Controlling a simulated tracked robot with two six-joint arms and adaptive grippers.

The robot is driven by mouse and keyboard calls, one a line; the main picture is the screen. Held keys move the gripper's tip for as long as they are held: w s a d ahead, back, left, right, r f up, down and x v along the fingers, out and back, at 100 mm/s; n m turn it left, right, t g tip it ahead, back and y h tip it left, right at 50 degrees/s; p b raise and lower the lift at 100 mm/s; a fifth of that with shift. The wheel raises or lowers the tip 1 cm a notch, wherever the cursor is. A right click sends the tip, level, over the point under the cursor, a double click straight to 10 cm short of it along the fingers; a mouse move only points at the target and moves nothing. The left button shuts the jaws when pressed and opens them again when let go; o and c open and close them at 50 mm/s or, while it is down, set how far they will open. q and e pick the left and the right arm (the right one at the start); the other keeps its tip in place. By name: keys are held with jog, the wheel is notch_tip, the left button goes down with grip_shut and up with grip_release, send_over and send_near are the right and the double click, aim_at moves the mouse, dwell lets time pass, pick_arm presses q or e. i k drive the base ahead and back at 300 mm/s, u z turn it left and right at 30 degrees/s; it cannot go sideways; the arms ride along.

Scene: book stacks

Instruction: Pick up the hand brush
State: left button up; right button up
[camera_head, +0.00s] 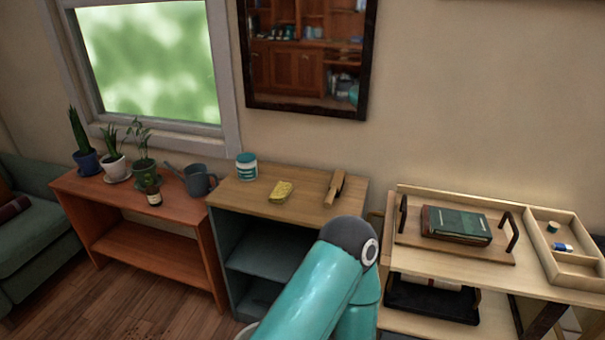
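A wooden item that looks like the hand brush (335,187) rests on the right part of the light wooden top of a low shelf unit (310,212). Its handle points up and back, and its bristles cannot be made out. A teal link of one of my arms rises from the bottom middle, in front of the unit's right side and below the brush in the picture. Neither of my grippers shows, so nothing is seen touching the brush.
A yellow sponge or cloth (281,192) and a teal-and-white tin (246,166) share the top. Left are a watering can (197,181), a small bottle (153,196) and potted plants (114,164). Right, a cart (410,266) holds a tray with books (456,225). A framed mirror (306,104) hangs behind.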

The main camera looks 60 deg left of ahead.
aim_at(338, 180)
jog(key=u, duration=0.25)
jog(key=i, duration=0.75)
jog(key=u, duration=0.4)
jog(key=k, duration=0.9)
jog(key=u, duration=0.15)
jog(key=i, duration=0.9)
